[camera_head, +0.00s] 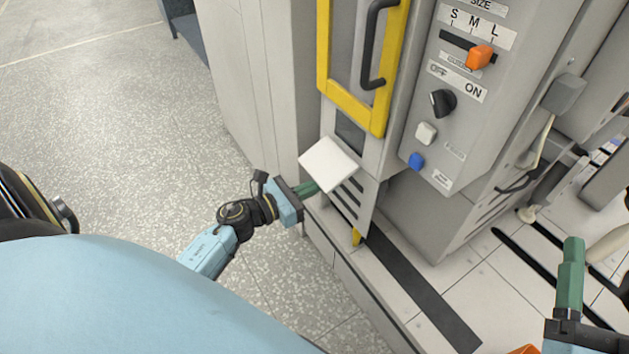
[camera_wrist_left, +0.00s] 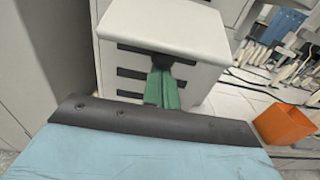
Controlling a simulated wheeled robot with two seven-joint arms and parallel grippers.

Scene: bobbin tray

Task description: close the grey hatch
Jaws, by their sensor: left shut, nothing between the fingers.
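The grey hatch (camera_head: 329,164) is a pale flat flap that sticks out from the machine front, below a dark opening (camera_head: 350,132). It stands open, roughly level. In the left wrist view the hatch (camera_wrist_left: 165,28) spans the top of the picture. My left gripper (camera_head: 314,187) is shut and empty, with its green fingers just under the flap, in front of the slotted panel. The fingers (camera_wrist_left: 162,75) point at the flap's underside in the left wrist view; I cannot tell whether they touch it. My right gripper (camera_head: 572,250) is at the lower right, away from the hatch; its jaw gap is not clear.
A yellow-framed door (camera_head: 378,118) with a black handle is above the hatch. A control panel (camera_head: 455,100) with knobs and buttons is to its right. An orange bin (camera_wrist_left: 287,124) shows in the left wrist view. The speckled floor (camera_head: 120,120) at left is clear.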

